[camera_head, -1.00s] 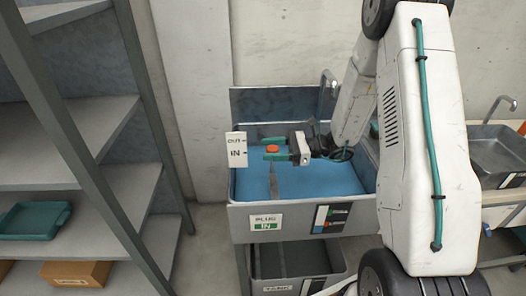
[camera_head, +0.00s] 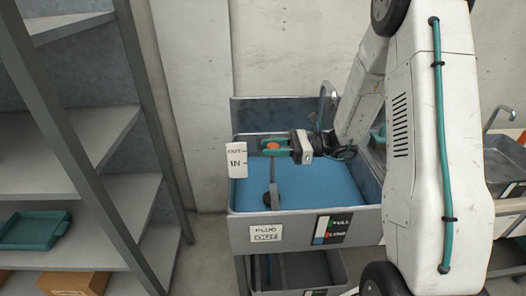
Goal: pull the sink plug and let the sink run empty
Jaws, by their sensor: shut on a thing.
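The sink (camera_head: 300,228) is a grey metal basin holding blue water (camera_head: 325,186). My gripper (camera_head: 272,147), with teal fingers, is above the water at the sink's left side. It is shut on the orange knob (camera_head: 271,145) of the plug. A grey stem (camera_head: 272,172) runs down from the knob to a dark round plug end (camera_head: 270,196). The front label (camera_head: 266,233) reads PLUG OUT. A white OUT/IN card (camera_head: 237,161) stands at the left rim, and the knob is near its OUT mark.
A level panel (camera_head: 334,228) with FULL and LINE marks is on the sink front. A lower basin (camera_head: 300,268) sits beneath. A tap (camera_head: 327,96) rises behind. Grey shelves (camera_head: 85,150) with a teal tray (camera_head: 34,229) and a cardboard box (camera_head: 75,284) stand left. Another sink (camera_head: 505,165) is right.

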